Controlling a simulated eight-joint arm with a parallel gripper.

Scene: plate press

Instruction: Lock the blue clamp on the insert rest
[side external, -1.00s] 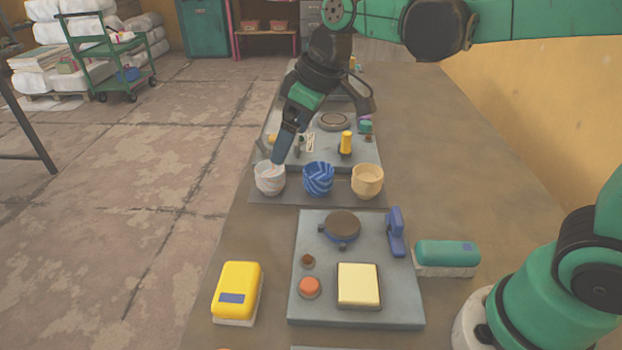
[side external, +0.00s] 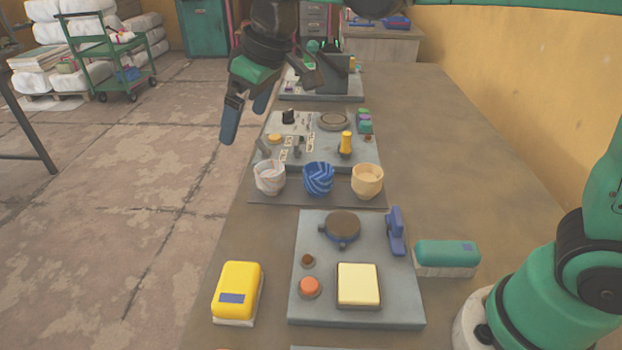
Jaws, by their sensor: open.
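A round dark disc on a blue base (side external: 342,228) sits at the top of the near grey panel (side external: 310,238). It looks like the insert rest, with small blue lugs at its edge. An upright blue piece (side external: 396,232) stands at the panel's right edge. I cannot tell which blue part is the clamp, or its locking state. My gripper (side external: 245,118) is open and empty, in the air at upper left, well beyond the near panel and above the row of cups.
A white marbled cup (side external: 270,178), a blue striped cup (side external: 318,178) and a cream cup (side external: 367,181) stand on a dark mat. A yellow block (side external: 238,288) and a teal block (side external: 446,254) flank the near panel.

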